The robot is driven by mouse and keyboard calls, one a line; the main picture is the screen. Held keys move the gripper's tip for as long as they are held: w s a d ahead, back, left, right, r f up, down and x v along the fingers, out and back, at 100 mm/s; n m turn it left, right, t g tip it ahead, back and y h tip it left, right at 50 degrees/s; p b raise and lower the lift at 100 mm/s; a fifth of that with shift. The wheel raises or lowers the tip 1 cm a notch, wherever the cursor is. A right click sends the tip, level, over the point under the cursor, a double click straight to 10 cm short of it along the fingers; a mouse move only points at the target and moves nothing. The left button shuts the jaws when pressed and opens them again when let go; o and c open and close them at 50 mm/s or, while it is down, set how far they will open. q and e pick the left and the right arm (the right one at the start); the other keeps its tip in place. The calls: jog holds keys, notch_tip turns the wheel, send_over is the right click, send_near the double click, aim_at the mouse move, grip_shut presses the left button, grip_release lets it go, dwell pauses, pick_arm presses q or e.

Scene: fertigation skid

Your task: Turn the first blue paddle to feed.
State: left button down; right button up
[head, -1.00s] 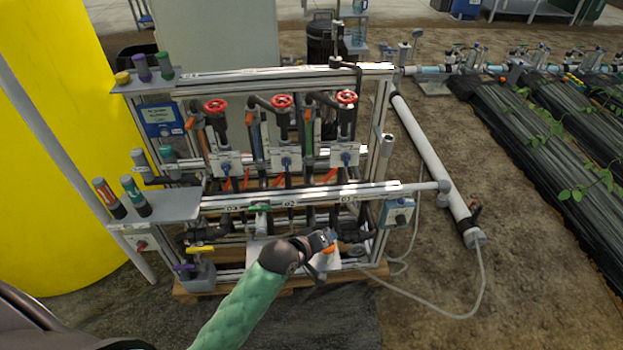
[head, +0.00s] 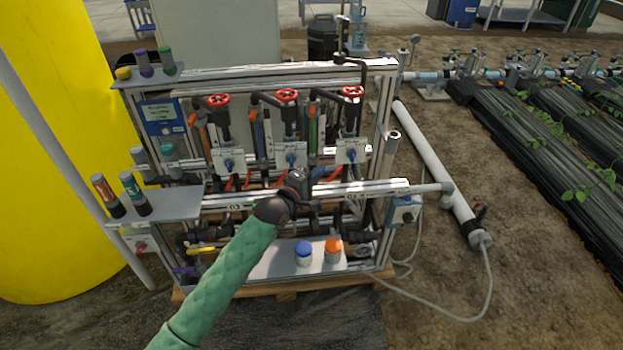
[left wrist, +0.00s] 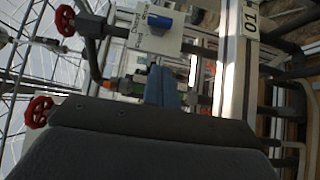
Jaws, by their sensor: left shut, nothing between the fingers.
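Three blue paddles sit on white plates across the skid's front. The right one (head: 351,155) is above the label 01 (head: 352,195); the middle (head: 291,160) and left (head: 228,163) ones stand beside it. My left gripper (head: 298,180) is at the front rail, just below the middle plate and left of the right paddle. In the left wrist view, my left gripper's blue-grey fingers (left wrist: 162,84) are together and empty. A blue paddle (left wrist: 158,20) on a white plate shows there beyond them, near the label 01 (left wrist: 250,20), apart from the fingers. My right gripper is not in view.
Red handwheels (head: 351,92) stand above the plates. The front rail (head: 380,187) crosses below them. A blue-capped jar (head: 303,254) and an orange-capped jar (head: 333,251) stand on the low shelf. A grey side shelf (head: 165,203) holds bottles.

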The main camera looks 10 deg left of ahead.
aim_at(352, 155)
pick_arm(q)
jog(key=x, duration=0.4)
jog(key=shift+w+d, duration=0.1)
jog(key=shift+w, duration=0.05)
jog(key=d, duration=0.1)
jog(key=w+d, duration=0.1)
jog(key=d, duration=0.1)
jog(key=shift+w+d, duration=0.2)
jog(key=shift+d, duration=0.25)
jog(key=shift+d+f, duration=0.15)
